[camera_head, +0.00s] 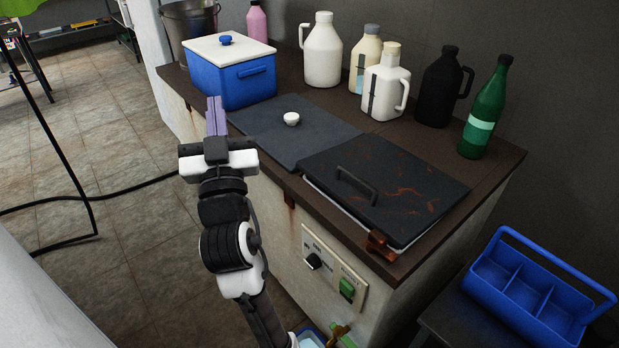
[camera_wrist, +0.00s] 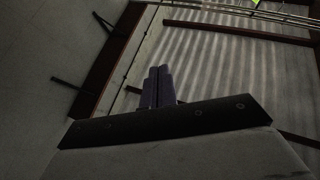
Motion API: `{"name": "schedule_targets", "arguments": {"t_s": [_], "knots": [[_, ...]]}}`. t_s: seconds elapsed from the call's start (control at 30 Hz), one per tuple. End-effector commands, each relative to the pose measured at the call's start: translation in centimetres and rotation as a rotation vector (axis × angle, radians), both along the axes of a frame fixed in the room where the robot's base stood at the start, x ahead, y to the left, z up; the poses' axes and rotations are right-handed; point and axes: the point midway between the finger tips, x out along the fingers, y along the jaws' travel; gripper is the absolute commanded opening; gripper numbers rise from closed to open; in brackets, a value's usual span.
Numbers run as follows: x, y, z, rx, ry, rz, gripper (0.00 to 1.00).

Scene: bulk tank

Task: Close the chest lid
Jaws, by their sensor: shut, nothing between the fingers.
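The tank chest (camera_head: 268,205) is a pale box with a brown top frame. Its right dark, rust-streaked lid (camera_head: 410,190) carries a black bar handle (camera_head: 356,185) and lies nearly flat, with a pale rim showing beneath its front edge. The left dark panel (camera_head: 295,145) lies flat, with a small white knob or cup (camera_head: 291,119) on it. I cannot tell whether either is fully seated. My gripper (camera_head: 215,113) is shut and empty, pointing up beside the front left of the tank, apart from both lids. Its fingers also show in the wrist view (camera_wrist: 157,84).
A blue box (camera_head: 240,85) with a white lid stands at the top's left end, behind my gripper. Jugs and a green bottle (camera_head: 485,110) line the back. A blue divided tray (camera_head: 530,295) stands lower right. Open tiled floor (camera_head: 90,130) lies left.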

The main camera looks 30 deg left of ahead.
Motion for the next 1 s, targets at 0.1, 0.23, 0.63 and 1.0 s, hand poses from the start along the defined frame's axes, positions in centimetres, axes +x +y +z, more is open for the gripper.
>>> {"name": "schedule_targets", "arguments": {"t_s": [0.1, 0.23, 0.63, 1.0], "knots": [[5.4, -1.3, -4.2, -0.133, 0.297, -0.201, 0.00], [8.6, -5.9, -10.1, -0.216, 0.583, -0.469, 0.00], [7.8, -17.5, -17.6, -0.208, 0.922, -1.019, 0.00], [12.7, -19.6, -19.4, -0.208, 0.928, -1.032, 0.00]]}}
